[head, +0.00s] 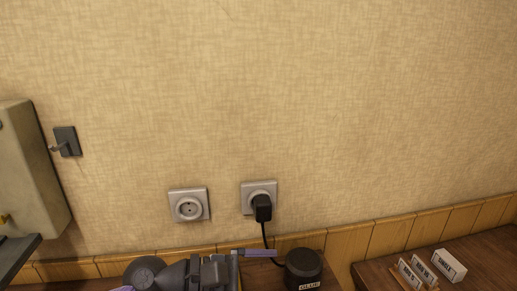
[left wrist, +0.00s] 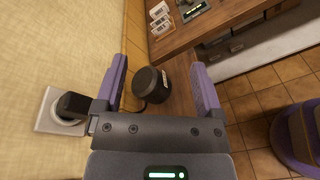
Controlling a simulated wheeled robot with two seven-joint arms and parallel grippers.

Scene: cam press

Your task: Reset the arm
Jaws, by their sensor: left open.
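My left gripper (head: 262,254) reaches in along the bottom edge of the head view, pointing right. In the left wrist view its two purple fingers (left wrist: 160,76) are spread apart with nothing held between them. A round black glue pot (head: 303,267) stands on the wooden surface just beyond the fingertips. The pot also shows in the left wrist view (left wrist: 149,84), seen through the gap between the fingers. My right gripper is not in view.
A black plug (head: 262,208) with a cord sits in the right wall socket; the left socket (head: 189,206) is empty. A grey-beige machine (head: 28,165) stands at the left, near a dark wall switch (head: 67,141). Small labelled blocks (head: 449,265) lie on the wooden top at the right.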

